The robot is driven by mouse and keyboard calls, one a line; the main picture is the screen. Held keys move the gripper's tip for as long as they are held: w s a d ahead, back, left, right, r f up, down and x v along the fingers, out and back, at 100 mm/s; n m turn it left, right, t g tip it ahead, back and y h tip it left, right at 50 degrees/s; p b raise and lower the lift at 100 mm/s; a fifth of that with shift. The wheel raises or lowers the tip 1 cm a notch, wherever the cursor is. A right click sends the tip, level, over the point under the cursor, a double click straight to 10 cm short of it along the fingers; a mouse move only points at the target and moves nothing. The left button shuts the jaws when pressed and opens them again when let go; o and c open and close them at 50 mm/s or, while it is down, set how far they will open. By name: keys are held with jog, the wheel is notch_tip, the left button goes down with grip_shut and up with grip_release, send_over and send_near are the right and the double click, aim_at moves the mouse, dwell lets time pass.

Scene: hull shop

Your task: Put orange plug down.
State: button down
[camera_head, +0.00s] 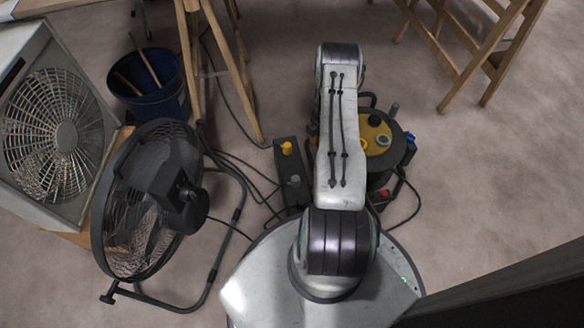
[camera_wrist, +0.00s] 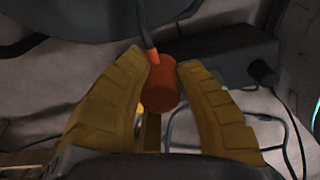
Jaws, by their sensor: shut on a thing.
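The orange plug (camera_wrist: 160,88) is between the two fingers of my gripper (camera_wrist: 163,64) in the wrist view. My gripper is shut on it. A dark cord (camera_wrist: 146,25) runs from the plug toward the top of the view. A dark oblong block (camera_wrist: 225,68) lies just beyond the right finger. Part of a small yellow thing shows low behind the plug. In the head view my arm hides my gripper and the orange plug.
In the head view a black socket block (camera_head: 288,172) with a yellow plug (camera_head: 287,148) lies left of my arm. A yellow-topped machine (camera_head: 378,142) stands right of it. A black fan (camera_head: 150,205), box fan (camera_head: 62,135), blue bucket (camera_head: 150,88) and loose cables crowd the left.

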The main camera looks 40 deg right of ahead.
jog(key=b, duration=0.4)
send_over(291, 164)
notch_tip(291, 164, down, 7)
jog(key=shift+a+r, duration=0.1)
jog(key=shift+r, duration=0.1)
jog(key=shift+f+b, duration=0.8)
jog(key=shift+f, duration=1.2)
jog(key=shift+f+b, duration=0.3)
jog(key=shift+b, duration=0.1)
jog(key=c, duration=1)
grip_release()
jog(key=shift+r, duration=0.1)
